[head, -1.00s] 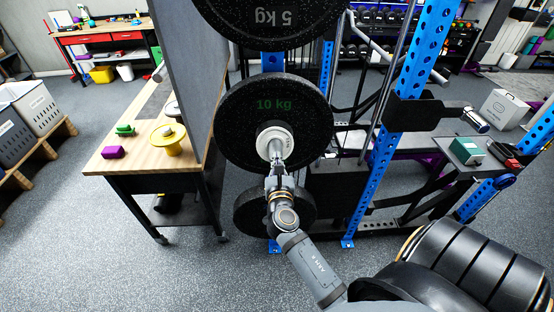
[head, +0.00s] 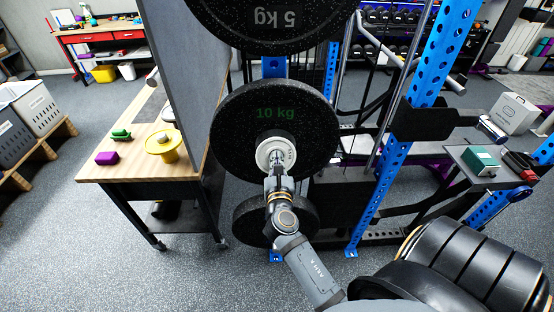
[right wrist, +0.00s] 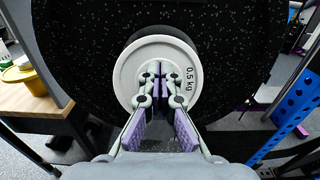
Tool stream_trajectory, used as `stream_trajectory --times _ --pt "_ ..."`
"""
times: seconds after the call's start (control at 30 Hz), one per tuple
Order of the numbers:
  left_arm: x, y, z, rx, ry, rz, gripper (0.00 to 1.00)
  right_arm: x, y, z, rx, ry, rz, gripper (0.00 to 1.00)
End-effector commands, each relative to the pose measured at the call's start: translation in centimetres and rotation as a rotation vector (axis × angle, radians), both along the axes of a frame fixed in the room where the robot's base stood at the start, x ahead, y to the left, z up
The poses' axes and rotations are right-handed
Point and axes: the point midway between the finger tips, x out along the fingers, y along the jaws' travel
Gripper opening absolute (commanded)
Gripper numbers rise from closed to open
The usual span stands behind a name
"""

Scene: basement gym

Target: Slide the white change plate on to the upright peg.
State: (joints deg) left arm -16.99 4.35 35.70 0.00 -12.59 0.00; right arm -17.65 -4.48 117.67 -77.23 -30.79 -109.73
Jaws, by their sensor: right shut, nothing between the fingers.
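The white change plate (head: 263,155), marked 0.5 kg, stands upright in front of the black 10 kg plate (head: 240,120), at its centre. It also shows in the right wrist view (right wrist: 128,76), face on, with a dark round hub behind its upper edge. My right gripper (right wrist: 160,78) is shut and empty, its fingertips in front of the white plate's middle. It also shows in the head view (head: 278,178), at the plate's lower edge. The fingers hide the plate's centre and most of the peg, so how the plate sits around it is unclear. My left gripper is out of view.
A black 5 kg plate (head: 265,22) hangs above and another dark plate (head: 250,222) below. A blue rack upright (head: 402,145) stands to the right. A wooden bench (head: 120,172) with a yellow object (head: 163,150) is to the left. Open floor lies front left.

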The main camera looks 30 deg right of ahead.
Motion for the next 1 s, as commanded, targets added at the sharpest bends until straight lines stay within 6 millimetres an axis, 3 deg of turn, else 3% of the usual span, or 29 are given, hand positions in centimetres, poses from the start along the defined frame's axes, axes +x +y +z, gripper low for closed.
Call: stream_trajectory --times 0.23,1.0 --pt "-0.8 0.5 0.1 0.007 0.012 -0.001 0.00 0.3 -0.1 0.0 0.000 0.000 0.001 0.00" --pt "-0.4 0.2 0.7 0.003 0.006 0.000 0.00 2.3 -1.4 0.1 0.000 0.000 0.000 0.00"
